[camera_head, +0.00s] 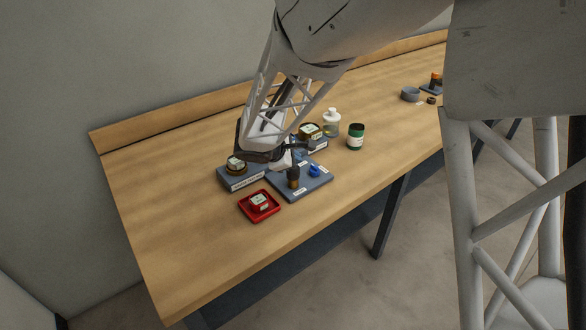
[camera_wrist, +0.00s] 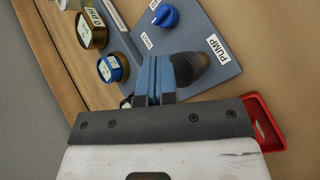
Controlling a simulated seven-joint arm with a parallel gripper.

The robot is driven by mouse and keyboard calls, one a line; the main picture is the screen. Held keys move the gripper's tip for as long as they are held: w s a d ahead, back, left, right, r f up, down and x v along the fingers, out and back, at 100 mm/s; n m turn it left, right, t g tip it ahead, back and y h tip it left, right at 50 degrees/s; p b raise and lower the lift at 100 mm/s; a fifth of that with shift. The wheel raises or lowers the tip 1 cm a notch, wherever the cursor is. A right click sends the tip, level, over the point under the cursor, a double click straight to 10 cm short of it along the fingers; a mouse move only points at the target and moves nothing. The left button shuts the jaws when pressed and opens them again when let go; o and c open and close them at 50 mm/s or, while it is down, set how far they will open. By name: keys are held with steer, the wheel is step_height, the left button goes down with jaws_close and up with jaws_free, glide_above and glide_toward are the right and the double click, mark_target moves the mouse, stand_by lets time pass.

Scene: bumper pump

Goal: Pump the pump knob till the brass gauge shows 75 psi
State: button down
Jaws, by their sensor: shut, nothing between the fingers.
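The pump knob (camera_head: 293,175) stands upright on a blue-grey plate (camera_head: 318,186); in the wrist view its dark rounded top (camera_wrist: 192,68) is right beside my fingertips. My gripper (camera_wrist: 156,62) is shut and empty, its blue fingers together; I cannot tell whether they touch the knob. A brass-rimmed gauge (camera_wrist: 90,29) stands left of the plate in the wrist view, and a blue-rimmed one (camera_wrist: 112,68) is nearer the fingers. In the head view another brass-rimmed gauge (camera_head: 236,163) sits on a labelled block left of the plate. The gauge readings are too small to be sure of.
A blue knob (camera_head: 314,170) is on the same plate, right of the pump knob. A white bottle (camera_head: 332,118) and a green jar (camera_head: 355,137) stand behind right. The table's left part is clear.

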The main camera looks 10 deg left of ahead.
steer(key=shift+f, duration=1.45)
stand_by(2.3)
steer(key=shift+r, duration=1.45)
steer(key=shift+r, duration=2.5)
